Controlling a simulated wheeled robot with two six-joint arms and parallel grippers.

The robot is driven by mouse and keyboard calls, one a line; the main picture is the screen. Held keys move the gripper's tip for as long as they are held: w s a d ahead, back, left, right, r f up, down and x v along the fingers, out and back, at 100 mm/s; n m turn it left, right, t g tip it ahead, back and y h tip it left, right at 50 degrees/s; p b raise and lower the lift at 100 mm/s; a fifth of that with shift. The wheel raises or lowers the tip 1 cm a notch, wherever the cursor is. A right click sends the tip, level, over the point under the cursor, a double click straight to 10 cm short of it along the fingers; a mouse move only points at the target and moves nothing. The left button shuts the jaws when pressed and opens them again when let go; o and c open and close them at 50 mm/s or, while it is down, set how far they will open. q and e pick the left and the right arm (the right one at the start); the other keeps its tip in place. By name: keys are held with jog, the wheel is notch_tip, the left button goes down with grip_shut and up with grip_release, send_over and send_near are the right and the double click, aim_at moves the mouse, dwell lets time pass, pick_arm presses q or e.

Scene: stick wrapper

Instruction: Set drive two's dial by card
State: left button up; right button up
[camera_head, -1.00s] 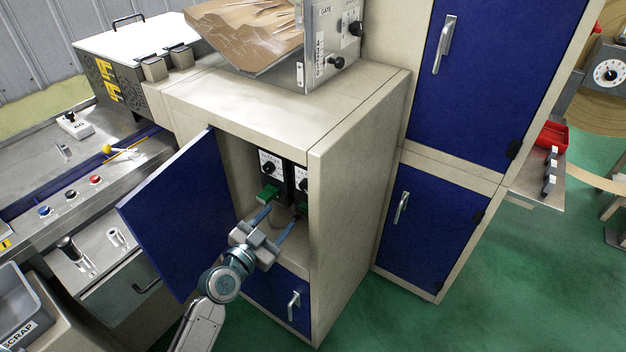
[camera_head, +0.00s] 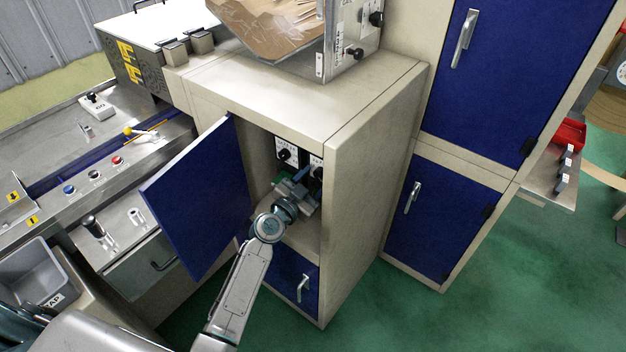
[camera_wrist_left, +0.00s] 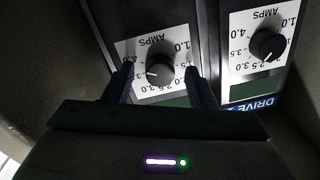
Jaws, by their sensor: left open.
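Inside the open cabinet are two drives with black dials on white AMPS plates. In the head view one dial (camera_head: 285,154) shows on the left drive; the right drive (camera_head: 317,168) is partly hidden by my gripper. My left gripper (camera_head: 298,180) reaches into the cabinet. In the left wrist view its open fingers (camera_wrist_left: 158,67) stand on either side of a dial (camera_wrist_left: 160,69), with gaps visible. Its white mark points toward the lower left of the picture. The other dial (camera_wrist_left: 267,44) is to the right, above a partly hidden DRIVE label (camera_wrist_left: 262,104). My right gripper is out of view.
The blue cabinet door (camera_head: 200,200) stands open to the left of my arm. The cabinet's right side wall (camera_head: 360,170) is close to the gripper. A blue lower door with a handle (camera_head: 303,288) is below. A control panel with buttons (camera_head: 94,175) lies left.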

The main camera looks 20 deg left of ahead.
pick_arm(q)
jog(key=c, duration=1)
